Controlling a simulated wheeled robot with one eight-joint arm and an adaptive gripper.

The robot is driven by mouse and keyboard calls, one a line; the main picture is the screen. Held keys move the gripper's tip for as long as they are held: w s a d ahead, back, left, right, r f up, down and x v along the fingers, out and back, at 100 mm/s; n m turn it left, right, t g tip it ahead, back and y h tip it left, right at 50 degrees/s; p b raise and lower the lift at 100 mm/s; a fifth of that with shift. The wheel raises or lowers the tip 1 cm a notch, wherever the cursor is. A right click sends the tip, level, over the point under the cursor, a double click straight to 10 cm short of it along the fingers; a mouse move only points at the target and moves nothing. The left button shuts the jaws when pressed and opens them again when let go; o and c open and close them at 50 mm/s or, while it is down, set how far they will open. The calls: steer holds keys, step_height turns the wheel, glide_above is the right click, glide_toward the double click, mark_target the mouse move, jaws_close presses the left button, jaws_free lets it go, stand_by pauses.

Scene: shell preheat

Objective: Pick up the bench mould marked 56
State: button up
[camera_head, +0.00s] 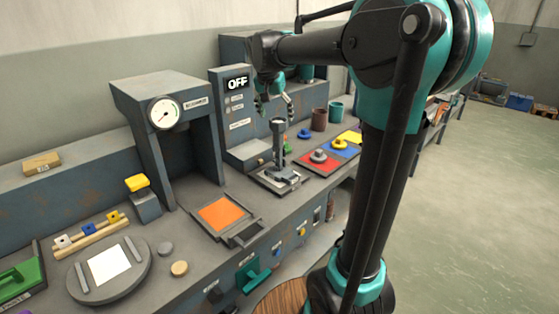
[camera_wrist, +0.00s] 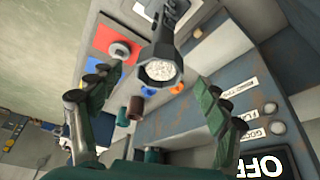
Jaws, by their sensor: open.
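No number 56 can be read in either view, so I cannot tell which piece is the bench mould. My gripper (camera_head: 273,104) is open and empty above the bench, over a dark upright post (camera_head: 278,140) on a grey base. In the wrist view, the post's round, speckled pale top (camera_wrist: 160,71) lies between the spread fingers of my gripper (camera_wrist: 155,84), apart from both. A grey round piece (camera_head: 318,156) sits on a red mat (camera_head: 306,164). A yellow piece (camera_head: 338,143) sits on a blue mat (camera_head: 349,152).
A grey cabinet with an OFF display (camera_head: 237,84) stands behind the post. A brown cup (camera_head: 319,120) and teal cup (camera_head: 336,112) stand at the back. A gauge press (camera_head: 164,113), an orange plate (camera_head: 222,213) and a round turntable (camera_head: 82,285) occupy the left bench.

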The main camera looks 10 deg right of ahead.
mark_target(278, 123)
steer(key=shift+x, duration=2.8)
steer(key=shift+w+d+r, duration=0.1)
steer(key=shift+w, duration=0.05)
jaws_close()
